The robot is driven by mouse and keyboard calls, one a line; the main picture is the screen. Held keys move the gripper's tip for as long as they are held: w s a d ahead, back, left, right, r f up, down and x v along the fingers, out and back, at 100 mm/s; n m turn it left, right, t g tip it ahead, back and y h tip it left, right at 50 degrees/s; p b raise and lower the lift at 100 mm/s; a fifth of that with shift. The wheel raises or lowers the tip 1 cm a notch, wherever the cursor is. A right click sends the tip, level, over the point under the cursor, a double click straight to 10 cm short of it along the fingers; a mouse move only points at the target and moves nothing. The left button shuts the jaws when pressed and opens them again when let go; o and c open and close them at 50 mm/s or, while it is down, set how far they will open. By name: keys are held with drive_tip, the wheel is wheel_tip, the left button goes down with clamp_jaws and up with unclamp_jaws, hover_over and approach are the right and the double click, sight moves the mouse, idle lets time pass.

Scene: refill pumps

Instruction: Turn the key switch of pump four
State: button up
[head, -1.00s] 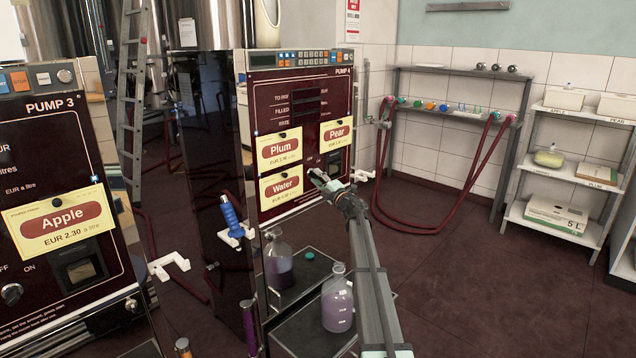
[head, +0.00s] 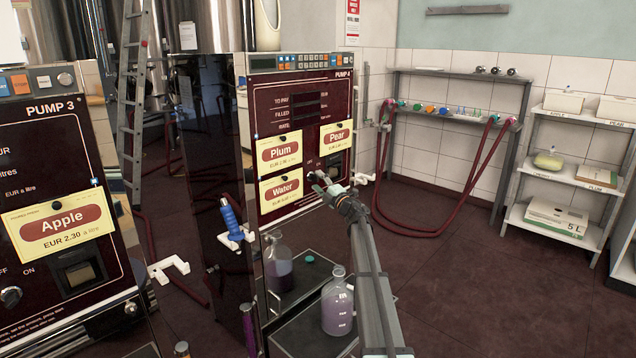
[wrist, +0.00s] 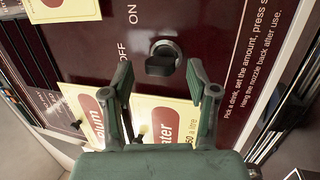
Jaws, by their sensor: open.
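Pump four (head: 300,110) has a dark red front panel with Plum, Pear and Water cards. Its key switch (wrist: 163,58) is a dark knob in a round grey collar in the wrist view. The words OFF and ON are printed to the left of it there. My gripper (wrist: 160,74) is open and empty, with one finger on either side of the switch in the picture. I cannot tell whether they touch it. In the head view my gripper (head: 320,181) is at the panel's lower right, beside the Water card (head: 285,188).
Pump three (head: 60,170) stands at the left with an Apple card. A blue nozzle (head: 229,214) hangs on pump four's side. A bottle (head: 337,303) of purple liquid stands below my arm. Red hoses (head: 480,180) hang at the back rack; open floor lies right.

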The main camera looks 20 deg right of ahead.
drive_tip(key=v, duration=1.1)
